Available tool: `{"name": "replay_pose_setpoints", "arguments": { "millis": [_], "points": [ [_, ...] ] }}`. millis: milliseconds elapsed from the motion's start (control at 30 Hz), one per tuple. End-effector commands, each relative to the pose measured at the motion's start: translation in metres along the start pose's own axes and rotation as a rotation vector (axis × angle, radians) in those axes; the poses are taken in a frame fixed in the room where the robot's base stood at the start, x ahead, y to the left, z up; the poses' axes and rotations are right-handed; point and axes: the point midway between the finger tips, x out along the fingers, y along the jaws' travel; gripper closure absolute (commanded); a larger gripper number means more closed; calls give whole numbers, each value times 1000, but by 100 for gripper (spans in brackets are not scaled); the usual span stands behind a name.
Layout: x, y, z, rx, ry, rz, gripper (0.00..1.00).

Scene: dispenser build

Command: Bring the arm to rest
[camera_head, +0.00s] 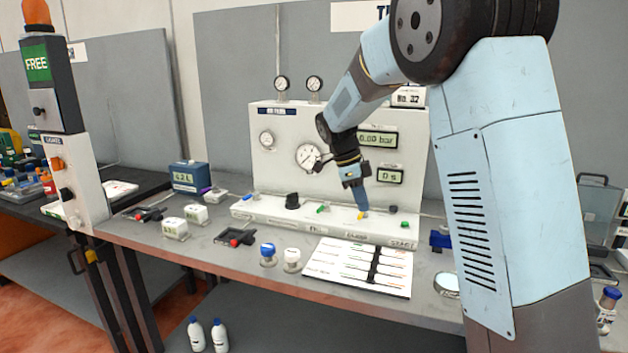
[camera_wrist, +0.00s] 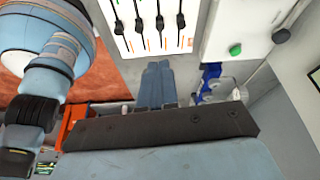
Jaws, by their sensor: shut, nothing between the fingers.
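My arm reaches from the right side of the head view over the bench to the white test panel (camera_head: 345,124). My gripper (camera_head: 361,206) points down in front of the panel, just above a yellow knob on its ledge; I cannot tell whether they touch. In the wrist view my gripper (camera_wrist: 158,66) shows as two blue fingers side by side, shut with nothing between them. Part of the panel's right side is hidden behind my arm.
A white board with dark strips (camera_head: 350,268) lies before the ledge. Blue-capped (camera_head: 268,253) and white-capped (camera_head: 292,259) jars stand left of it. A beacon post (camera_head: 60,120) rises at the left. Two bottles (camera_head: 208,335) stand below the bench (camera_head: 200,258).

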Motion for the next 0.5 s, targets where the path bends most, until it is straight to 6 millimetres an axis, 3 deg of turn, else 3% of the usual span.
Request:
{"name": "replay_pose_setpoints", "arguments": {
  "millis": [500],
  "points": [
    [-9, 21, -50, -190, -101, -22, 100]
  ]
}}
